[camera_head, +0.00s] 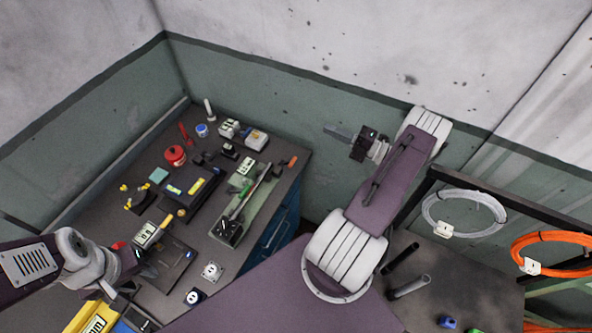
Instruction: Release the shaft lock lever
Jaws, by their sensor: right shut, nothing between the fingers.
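I cannot surely pick out the shaft lock lever at this size. A green board (259,206) lies on the dark workbench (215,245) near its right edge. A long grey bar (247,199) lies along it, with a dark block (229,232) at the near end and a red-orange tip (292,161) at the far end. My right gripper (328,130) is shut and empty, off the bench's far right corner and pointing left, apart from the board. My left gripper (150,272) is low over the bench's near left part; its fingers blend into dark items there.
A red round item (175,155), a dark case (190,187) and several small parts crowd the bench. A white socket (211,271) sits near the front. Walls close off the left and back. Grey (465,196) and orange (552,238) cable coils hang at the right.

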